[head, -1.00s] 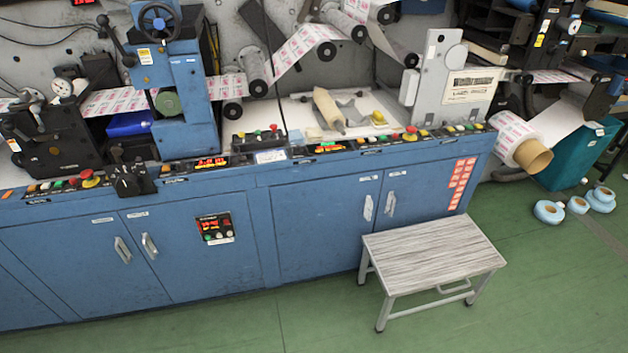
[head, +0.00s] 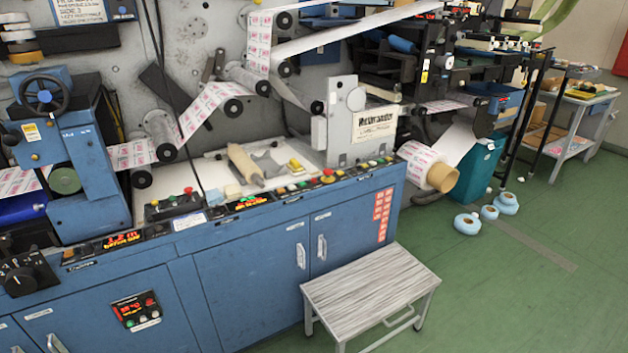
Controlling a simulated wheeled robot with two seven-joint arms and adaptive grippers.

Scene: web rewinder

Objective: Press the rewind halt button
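The blue web rewinder (head: 250,275) fills the left and middle of the head view. Several coloured buttons run along the sloped front edge of its top. A red button (head: 327,172) sits on a yellow base at the right part of this strip. A small control box (head: 173,205) with a red button on top stands further left on the worktop. A panel (head: 136,310) with a red display and small buttons is set in the cabinet front. Labels are too small to tell which button is the rewind halt. Neither of my grippers is in view.
A step stool (head: 370,291) with a grey wood-grain top stands on the floor before the right cabinet doors. A printed roll (head: 425,165) sticks out at the machine's right end. Blue tape rolls (head: 467,223) lie on the floor. The green floor at right is mostly clear.

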